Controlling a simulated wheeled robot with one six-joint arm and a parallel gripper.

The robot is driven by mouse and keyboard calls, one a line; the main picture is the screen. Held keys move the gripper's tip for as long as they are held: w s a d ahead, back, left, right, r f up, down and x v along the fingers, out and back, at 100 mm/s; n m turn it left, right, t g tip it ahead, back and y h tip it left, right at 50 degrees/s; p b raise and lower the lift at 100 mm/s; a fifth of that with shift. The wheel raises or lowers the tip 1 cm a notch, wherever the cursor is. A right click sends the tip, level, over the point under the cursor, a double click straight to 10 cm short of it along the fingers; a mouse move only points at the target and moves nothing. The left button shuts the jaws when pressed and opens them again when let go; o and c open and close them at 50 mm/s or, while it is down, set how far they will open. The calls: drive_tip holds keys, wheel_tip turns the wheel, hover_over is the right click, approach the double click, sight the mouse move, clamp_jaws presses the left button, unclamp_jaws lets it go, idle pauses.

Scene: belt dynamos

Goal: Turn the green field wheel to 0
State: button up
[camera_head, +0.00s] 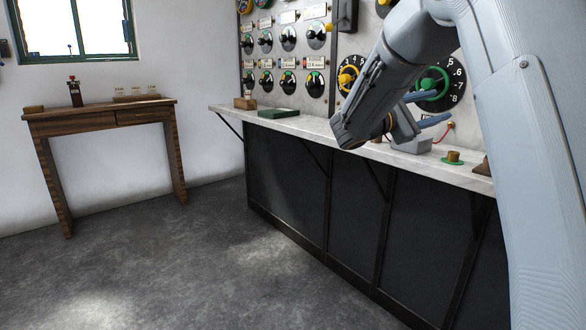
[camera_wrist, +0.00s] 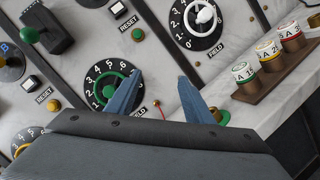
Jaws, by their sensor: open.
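The green field wheel (camera_head: 421,86) sits on a black numbered dial on the marble panel, partly behind my gripper in the head view. In the wrist view the green field wheel (camera_wrist: 97,91) shows as a ring on its dial (camera_wrist: 92,108), with digits such as 2 to 5 readable along the upper edge. My gripper (camera_head: 432,108) is open, with two blue fingers pointing at the panel. In the wrist view my gripper (camera_wrist: 157,88) has its left finger over the dial's right part and its right finger beside the dial. I cannot tell whether a finger touches the wheel or which number it points to.
A yellow wheel (camera_head: 348,77) and a white wheel (camera_wrist: 204,17) are on neighbouring dials. A marble shelf (camera_head: 330,128) runs below, bearing a green-based brass button (camera_head: 453,157). A wooden rack (camera_wrist: 272,77) holds coloured-capped pieces. Open floor lies left.

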drive_tip(key=s+a+f+m+g+y, duration=0.25)
drive_tip(key=s+a+f+y, duration=0.25)
drive_tip(key=s+f, duration=0.5)
drive_tip(key=s+a+f+m+g+y, duration=0.25)
drive_tip(key=s+a+f+y, duration=0.35)
drive_tip(key=s, duration=0.7)
drive_tip(key=s+a+f+m+g+y+p, duration=0.1)
drive_tip(key=s+a+f+m+y, duration=0.1)
drive_tip(key=s+a+f+y, duration=0.45)
drive_tip(key=s+a+f+m+g+y, duration=0.1)
drive_tip(key=s+a+f+m+y, duration=0.15)
drive_tip(key=s+a, duration=0.8)
drive_tip(key=d+r+m+h+p, duration=0.1)
drive_tip(key=d+r+m+p, duration=0.2)
drive_tip(key=d+r+p, duration=0.7)
drive_tip(key=d+p, duration=0.1)
drive_tip(key=p, duration=0.7)
drive_tip(key=shift+s+r+p, duration=0.2)
drive_tip(key=shift+s+p, duration=0.15)
drive_tip(key=shift+s, duration=0.05)
